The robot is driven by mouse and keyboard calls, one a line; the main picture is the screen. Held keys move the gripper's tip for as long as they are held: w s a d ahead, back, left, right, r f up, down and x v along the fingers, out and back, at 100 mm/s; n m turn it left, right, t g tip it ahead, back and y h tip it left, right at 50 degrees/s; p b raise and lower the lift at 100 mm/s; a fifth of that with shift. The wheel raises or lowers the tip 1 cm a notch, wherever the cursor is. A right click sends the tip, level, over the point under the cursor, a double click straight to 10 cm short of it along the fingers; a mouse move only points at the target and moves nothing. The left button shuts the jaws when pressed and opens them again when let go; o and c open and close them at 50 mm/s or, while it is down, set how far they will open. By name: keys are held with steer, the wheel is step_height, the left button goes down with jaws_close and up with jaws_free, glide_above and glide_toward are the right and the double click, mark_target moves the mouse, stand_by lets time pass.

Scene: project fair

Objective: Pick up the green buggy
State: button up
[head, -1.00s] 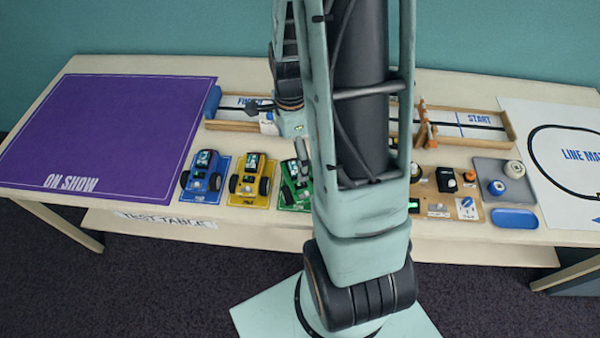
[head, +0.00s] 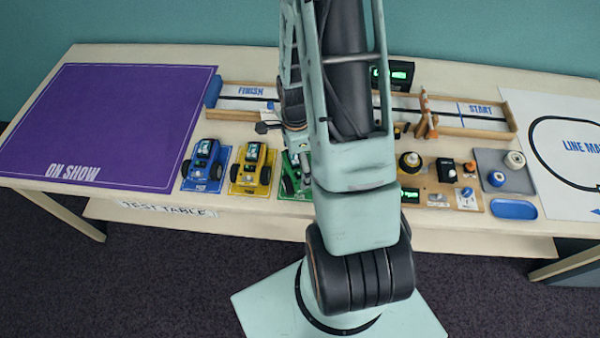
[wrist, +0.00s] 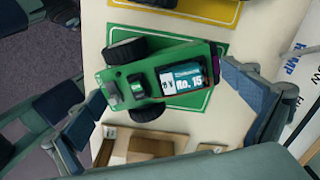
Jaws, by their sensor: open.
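The green buggy (wrist: 152,75) sits on its green mat (wrist: 213,50) in the wrist view, with dark wheels and a battery marked "No. 15". In the head view the green buggy (head: 288,184) is mostly hidden by my arm. My gripper (wrist: 163,90) is open, one finger at the left and one at the right of the wrist view, with the buggy between and beyond them. The fingers look apart from the buggy; how high they are above it I cannot tell. The fingertips are not clear in the head view.
A yellow buggy (head: 250,167) and a blue buggy (head: 204,163) stand to the left on their mats. A purple mat (head: 105,120) lies empty at far left. A wooden-edged track (head: 250,104) runs behind. A wooden board (head: 434,197) and grey tray (head: 520,178) lie right.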

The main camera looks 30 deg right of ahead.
steer(key=shift+f, duration=0.1)
steer(key=c, duration=0.8)
